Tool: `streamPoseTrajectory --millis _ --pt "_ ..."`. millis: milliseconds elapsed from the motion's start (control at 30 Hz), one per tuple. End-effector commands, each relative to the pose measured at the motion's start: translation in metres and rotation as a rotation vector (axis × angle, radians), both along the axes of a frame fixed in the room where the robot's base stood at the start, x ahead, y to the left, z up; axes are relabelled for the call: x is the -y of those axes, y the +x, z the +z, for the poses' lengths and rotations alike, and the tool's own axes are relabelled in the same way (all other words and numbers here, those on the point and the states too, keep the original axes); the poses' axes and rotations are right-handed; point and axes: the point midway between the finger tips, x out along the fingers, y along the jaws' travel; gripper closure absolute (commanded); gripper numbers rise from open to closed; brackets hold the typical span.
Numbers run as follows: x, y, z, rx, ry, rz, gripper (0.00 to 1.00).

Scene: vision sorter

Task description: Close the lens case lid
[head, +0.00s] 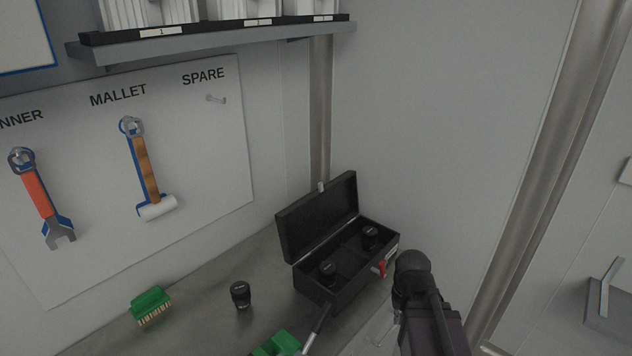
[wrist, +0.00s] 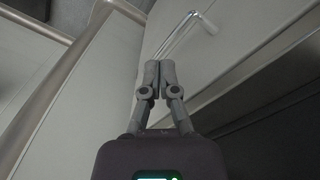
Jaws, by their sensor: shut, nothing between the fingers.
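The black lens case (head: 302,277) stands on the bench near the corner, its lid (head: 317,220) raised and leaning back. Two black lenses sit inside, a front-left lens (head: 327,273) and a back-right lens (head: 369,238). A red latch (head: 380,269) is on its right front side. My dark arm shows just right of the case in the head view; I cannot make out the fingers there. In the wrist view my gripper (wrist: 160,68) is shut and empty, its fingertips together. The lens case cannot be clearly identified in the wrist view.
A green item (head: 276,345) lies at the front. A shelf (head: 230,37) and tool board (head: 215,165) are on the wall. A metal handle (wrist: 187,32) is beyond my fingers.

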Motion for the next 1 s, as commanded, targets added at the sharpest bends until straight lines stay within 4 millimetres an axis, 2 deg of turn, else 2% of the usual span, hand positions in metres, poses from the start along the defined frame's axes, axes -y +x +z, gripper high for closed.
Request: streamPoseTrajectory --millis 267,467,667,1000 --pt "0.000 0.000 0.003 0.000 0.000 0.000 1.00" --pt "0.000 0.002 0.021 0.004 0.000 0.000 1.00" --pt "0.000 0.004 0.055 0.010 0.000 0.000 1.00" --pt "0.000 0.010 0.122 0.023 0.000 0.000 1.00"
